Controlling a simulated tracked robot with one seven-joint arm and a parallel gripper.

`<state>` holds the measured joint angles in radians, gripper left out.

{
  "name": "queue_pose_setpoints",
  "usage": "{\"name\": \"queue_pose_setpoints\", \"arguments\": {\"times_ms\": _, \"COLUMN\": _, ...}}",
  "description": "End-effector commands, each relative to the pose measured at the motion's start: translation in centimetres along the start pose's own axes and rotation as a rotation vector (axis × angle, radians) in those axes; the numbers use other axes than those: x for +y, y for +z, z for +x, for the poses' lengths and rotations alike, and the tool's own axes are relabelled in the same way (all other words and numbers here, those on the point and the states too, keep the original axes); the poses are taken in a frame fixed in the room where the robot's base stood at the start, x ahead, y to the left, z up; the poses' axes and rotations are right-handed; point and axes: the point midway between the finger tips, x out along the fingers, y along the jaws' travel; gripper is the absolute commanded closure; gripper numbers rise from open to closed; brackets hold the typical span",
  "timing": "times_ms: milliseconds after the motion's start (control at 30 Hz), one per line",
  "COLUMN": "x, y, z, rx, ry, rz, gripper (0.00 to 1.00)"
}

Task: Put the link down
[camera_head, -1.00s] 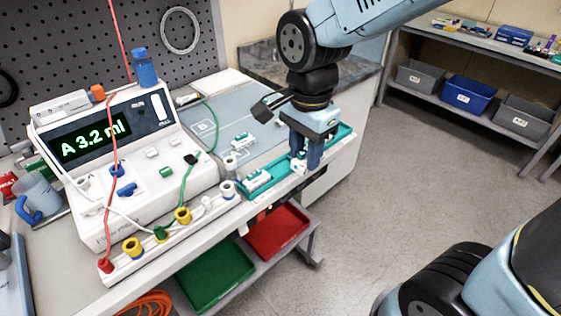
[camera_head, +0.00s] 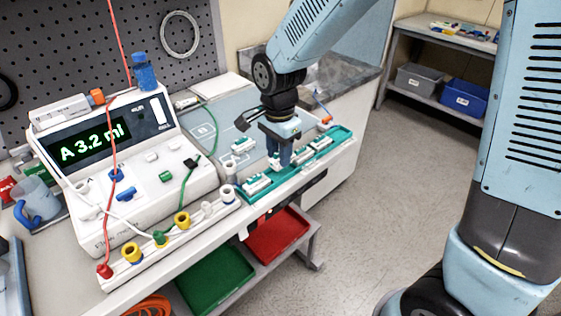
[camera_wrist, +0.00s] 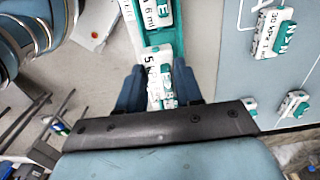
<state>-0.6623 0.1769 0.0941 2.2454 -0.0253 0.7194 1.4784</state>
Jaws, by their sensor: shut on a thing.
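My gripper (camera_head: 285,160) is shut on a white-and-teal link (camera_wrist: 153,88), low over the teal tray (camera_head: 333,139) at the bench's front edge. In the wrist view the two dark fingers stand on either side of the link, and a "5" shows on its white face. Whether the link touches the tray floor I cannot tell. Another link (camera_head: 257,184) lies in the tray's left end, and two more links (camera_head: 303,153) (camera_head: 322,142) lie to the right of my gripper.
Another white-and-teal link (camera_head: 242,145) lies on the grey marked mat (camera_head: 208,113) behind the tray. The pump (camera_head: 140,175) with several cables and coloured sockets stands left. Red (camera_head: 276,235) and green (camera_head: 216,277) trays sit below the bench.

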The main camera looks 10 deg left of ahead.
Motion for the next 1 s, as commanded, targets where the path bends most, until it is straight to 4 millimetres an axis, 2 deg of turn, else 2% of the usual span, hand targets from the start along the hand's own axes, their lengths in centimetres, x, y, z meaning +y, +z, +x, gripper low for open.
{"name": "queue_pose_setpoints", "arguments": {"times_ms": 233, "x": -0.7, "y": -0.3, "z": 1.1, "rx": 0.0, "ry": 0.002, "rz": 0.0, "gripper": 0.95}}
{"name": "queue_pose_setpoints", "arguments": {"times_ms": 433, "x": -0.6, "y": -0.2, "z": 3.7, "rx": 0.0, "ry": 0.003, "rz": 0.0, "gripper": 0.95}}
{"name": "queue_pose_setpoints", "arguments": {"times_ms": 800, "x": -0.7, "y": -0.2, "z": 4.1, "rx": 0.0, "ry": 0.0, "rz": 0.0, "gripper": 0.95}}
{"name": "queue_pose_setpoints", "arguments": {"times_ms": 833, "x": -0.7, "y": -0.3, "z": 4.1, "rx": 0.0, "ry": 0.0, "rz": 0.001, "gripper": 0.64}}
{"name": "queue_pose_setpoints", "arguments": {"times_ms": 1000, "x": -0.7, "y": -0.3, "z": 4.1, "rx": 0.0, "ry": 0.0, "rz": 0.001, "gripper": 0.48}}
